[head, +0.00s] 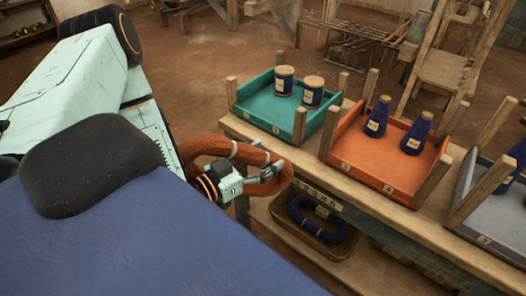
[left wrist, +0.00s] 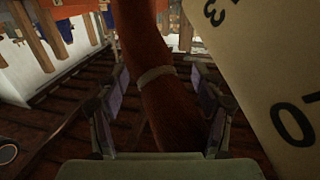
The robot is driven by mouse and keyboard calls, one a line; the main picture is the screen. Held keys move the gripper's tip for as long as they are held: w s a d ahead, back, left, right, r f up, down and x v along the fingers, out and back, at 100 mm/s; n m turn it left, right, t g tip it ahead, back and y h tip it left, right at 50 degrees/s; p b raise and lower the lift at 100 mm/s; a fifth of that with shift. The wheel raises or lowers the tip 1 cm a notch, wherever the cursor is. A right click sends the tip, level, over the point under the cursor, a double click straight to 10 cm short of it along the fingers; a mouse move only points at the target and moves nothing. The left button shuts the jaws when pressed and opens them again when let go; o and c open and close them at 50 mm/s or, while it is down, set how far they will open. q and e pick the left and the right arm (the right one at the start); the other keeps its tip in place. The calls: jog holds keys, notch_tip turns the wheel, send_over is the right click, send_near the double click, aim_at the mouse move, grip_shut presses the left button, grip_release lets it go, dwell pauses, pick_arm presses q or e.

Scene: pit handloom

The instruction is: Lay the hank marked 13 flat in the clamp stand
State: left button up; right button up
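A rust-orange hank (head: 212,145) with pale ties forms a loop beside the front left of the bench in the head view. My left gripper (head: 264,172) is on the right part of this loop, its fingers on either side of the yarn. The hank (left wrist: 160,88) also runs between the fingers of my left gripper (left wrist: 162,108) in the left wrist view, with one pale tie. I can read no 13 on the hank. I cannot make out the clamp stand. My right gripper is not in view.
A wooden bench (head: 400,196) bears a teal tray (head: 258,98), an orange tray (head: 352,153) and a grey tray (head: 483,222) with blue spools. A blue hank (head: 318,222) lies below. A pale numbered panel (left wrist: 270,75) is close right in the left wrist view.

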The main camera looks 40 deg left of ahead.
pick_arm(q)
jog(key=o, duration=0.7)
grip_shut()
dwell(1.0)
dwell(0.7)
